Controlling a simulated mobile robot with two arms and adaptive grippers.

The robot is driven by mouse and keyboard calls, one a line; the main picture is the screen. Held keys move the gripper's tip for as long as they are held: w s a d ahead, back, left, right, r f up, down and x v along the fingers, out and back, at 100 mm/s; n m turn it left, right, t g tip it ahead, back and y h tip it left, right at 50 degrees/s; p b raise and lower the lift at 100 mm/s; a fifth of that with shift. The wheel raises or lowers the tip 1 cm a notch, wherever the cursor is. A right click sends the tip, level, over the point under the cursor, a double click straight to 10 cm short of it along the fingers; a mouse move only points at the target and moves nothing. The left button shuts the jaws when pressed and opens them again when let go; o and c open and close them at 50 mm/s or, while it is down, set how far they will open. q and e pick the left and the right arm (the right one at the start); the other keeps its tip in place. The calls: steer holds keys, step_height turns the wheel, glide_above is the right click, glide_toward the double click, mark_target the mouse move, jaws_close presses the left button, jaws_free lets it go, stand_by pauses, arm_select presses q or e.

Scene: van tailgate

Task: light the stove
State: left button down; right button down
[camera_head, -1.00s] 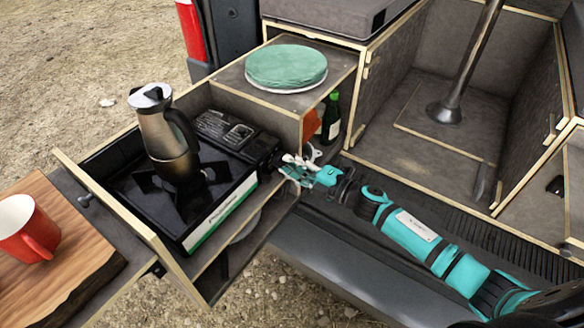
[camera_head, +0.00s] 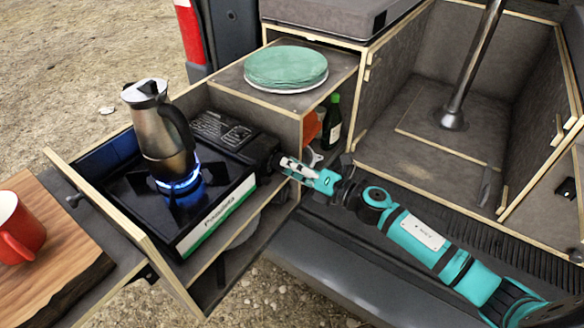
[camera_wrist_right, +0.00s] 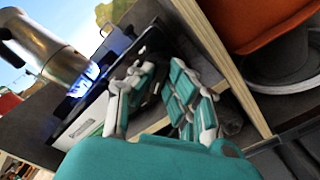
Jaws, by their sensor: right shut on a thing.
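The black camping stove (camera_head: 218,209) sits in the pulled-out drawer. A blue flame (camera_head: 178,181) burns on its burner, under a steel moka pot (camera_head: 160,125) with a black handle. The flame also shows in the right wrist view (camera_wrist_right: 84,82). My right gripper (camera_head: 285,162) is at the stove's right end and is shut on the dark stove knob (camera_head: 266,150). In the right wrist view its fingers (camera_wrist_right: 155,90) reach around the knob, which they mostly hide. My left gripper is not in view.
A red mug (camera_head: 20,228) stands on a wooden board (camera_head: 75,240) at the left. A green round lid or plate stack (camera_head: 286,68) rests on the cabinet top. A green bottle (camera_head: 331,122) stands in the cabinet behind my right gripper. A metal pole (camera_head: 472,65) rises at the back right.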

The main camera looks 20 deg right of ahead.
steer(key=shift+f, duration=0.1)
stand_by(0.3)
steer(key=c, duration=1.3)
jaws_free()
steer(key=shift+c, duration=0.2)
steer(key=v, duration=1.2)
